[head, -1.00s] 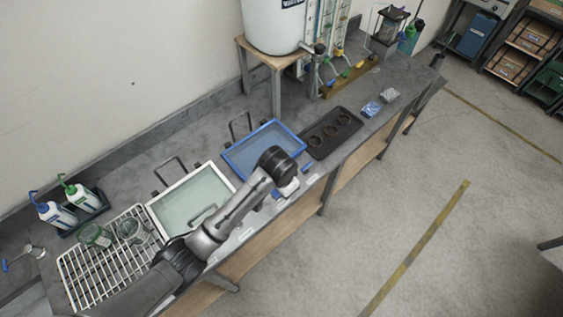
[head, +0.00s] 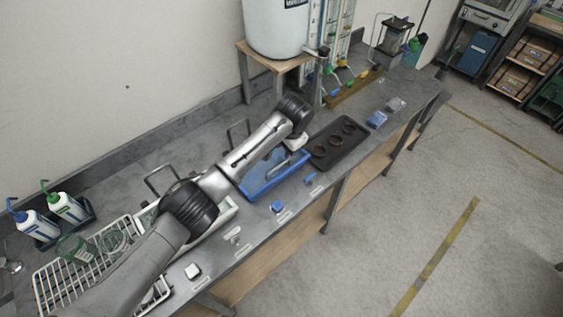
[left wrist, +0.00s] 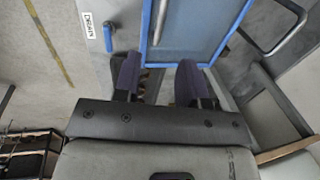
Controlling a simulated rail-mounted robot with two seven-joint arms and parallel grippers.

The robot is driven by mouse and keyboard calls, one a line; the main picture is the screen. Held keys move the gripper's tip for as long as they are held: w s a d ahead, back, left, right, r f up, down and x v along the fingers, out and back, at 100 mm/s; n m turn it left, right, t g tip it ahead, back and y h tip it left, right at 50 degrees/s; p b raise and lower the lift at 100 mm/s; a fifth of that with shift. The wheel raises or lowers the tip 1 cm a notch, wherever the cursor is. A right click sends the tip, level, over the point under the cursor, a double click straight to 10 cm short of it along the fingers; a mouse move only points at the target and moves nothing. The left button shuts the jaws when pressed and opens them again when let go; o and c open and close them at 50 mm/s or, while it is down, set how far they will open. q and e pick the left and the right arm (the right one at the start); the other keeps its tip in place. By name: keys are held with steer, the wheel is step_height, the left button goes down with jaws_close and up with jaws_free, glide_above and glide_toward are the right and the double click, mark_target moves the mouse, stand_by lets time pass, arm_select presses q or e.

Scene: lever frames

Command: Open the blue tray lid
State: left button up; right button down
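The blue tray (head: 264,186) stands on the bench, partly hidden behind my left arm in the head view. Its blue-framed, glassy lid (left wrist: 205,28) looks shut in the left wrist view. A grey metal bar handle (left wrist: 161,18) runs along the lid's front side, and it also shows in the head view (head: 277,171). My left gripper (head: 296,146) is over the tray's right end. In the left wrist view its two dark fingers (left wrist: 158,74) are apart with nothing between them, just beside the lid's right edge. My right gripper is not in view.
A dark tray with round holes (head: 337,143) lies right of the blue tray. A white-framed tray (head: 222,214) is to its left, under my arm. A blue knob (head: 277,207) is on the bench front. A dark loop (head: 238,132) stands behind.

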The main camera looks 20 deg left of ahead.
mark_target(281, 163)
arm_select(q)
steer(key=f, duration=0.3)
steer(key=a+f, duration=0.1)
steer(key=f, duration=0.2)
steer(key=w+f+b, duration=0.1)
steer(key=f, duration=0.2)
steer(key=shift+a, duration=0.25)
steer(key=shift+c, duration=0.5)
jaws_close()
steer(key=shift+r, duration=0.1)
